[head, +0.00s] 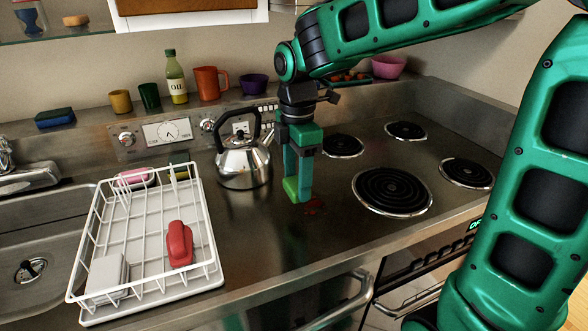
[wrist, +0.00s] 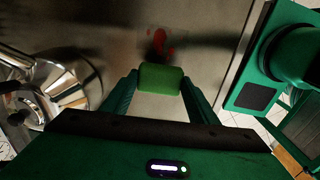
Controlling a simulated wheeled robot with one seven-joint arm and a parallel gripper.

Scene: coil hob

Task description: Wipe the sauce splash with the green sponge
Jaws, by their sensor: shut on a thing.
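My gripper (head: 297,190) points down over the steel worktop between the kettle and the coils. It is shut on the green sponge (head: 291,189), which shows between the two fingers in the wrist view (wrist: 160,78). The sponge is at or just above the worktop; I cannot tell whether it touches. The red sauce splash (head: 315,206) lies on the worktop just right of the sponge in the head view. In the wrist view the splash (wrist: 158,46) lies just beyond the sponge's far edge, and part of it may be hidden.
A steel kettle (head: 243,163) stands close left of my gripper. A coil burner (head: 392,191) lies to the right. A white dish rack (head: 208,215) with a red thing (head: 179,244) stands at left. The worktop in front of the sponge is clear.

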